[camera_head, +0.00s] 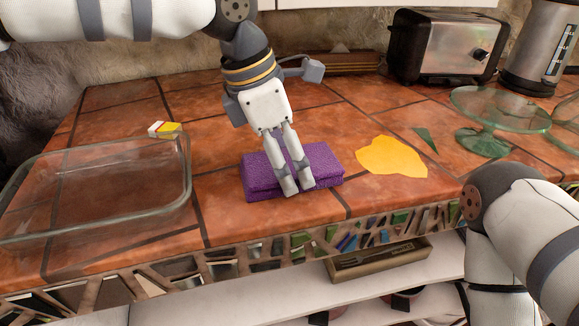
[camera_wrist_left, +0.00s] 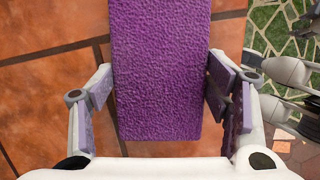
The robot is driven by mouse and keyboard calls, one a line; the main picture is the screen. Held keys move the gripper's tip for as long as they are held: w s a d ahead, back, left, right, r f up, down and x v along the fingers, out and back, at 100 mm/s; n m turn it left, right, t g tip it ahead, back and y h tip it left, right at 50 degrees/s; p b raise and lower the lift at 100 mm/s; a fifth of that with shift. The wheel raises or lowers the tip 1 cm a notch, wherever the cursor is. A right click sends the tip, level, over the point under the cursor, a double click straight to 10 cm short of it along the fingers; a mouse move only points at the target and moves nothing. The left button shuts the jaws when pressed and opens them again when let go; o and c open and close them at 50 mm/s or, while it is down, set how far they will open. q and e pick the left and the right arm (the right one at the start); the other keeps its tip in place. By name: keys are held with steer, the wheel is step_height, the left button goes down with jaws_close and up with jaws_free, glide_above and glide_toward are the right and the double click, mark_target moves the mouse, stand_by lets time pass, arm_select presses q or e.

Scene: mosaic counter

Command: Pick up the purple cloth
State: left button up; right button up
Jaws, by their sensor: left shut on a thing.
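The purple cloth (camera_head: 322,160) is a folded, textured block on the tiled counter (camera_head: 228,222), near its front edge. My left gripper (camera_head: 298,184) reaches down over it from behind, and its fingers are shut on the cloth. In the left wrist view the cloth (camera_wrist_left: 160,70) runs between the two fingers, one along each side. The cloth appears to rest on the counter. My right arm shows at the lower right of the head view, but its gripper is out of view.
A glass dish (camera_head: 95,152) stands at the left, with a small yellow and white box (camera_head: 165,130) behind it. A flat yellow piece (camera_head: 392,157) lies right of the cloth. A green glass stand (camera_head: 484,141), toaster (camera_head: 446,45) and kettle (camera_head: 538,45) are farther right.

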mark_target(288, 163)
arm_select(q)
steer(key=shift+r, duration=0.3)
step_height(288, 163, up, 3)
steer(key=shift+s+r, duration=0.1)
steer(key=s+r, duration=0.2)
steer(key=s+d+r+p, duration=0.1)
steer(key=r, duration=0.1)
steer(key=shift+s+d+r, duration=0.1)
steer(key=shift+s+r, duration=0.3)
steer(key=s+d+r+p, duration=0.1)
steer(key=s+r, duration=0.3)
steer(key=s, duration=0.5)
steer(key=shift+s+d+r, duration=0.2)
steer(key=shift+s+d, duration=0.05)
steer(key=shift+d, duration=0.65)
arm_select(e)
steer(key=w+r+t, duration=0.1)
steer(key=w+r, duration=0.1)
steer(key=shift+w+r, duration=0.35)
steer(key=shift+w, duration=0.05)
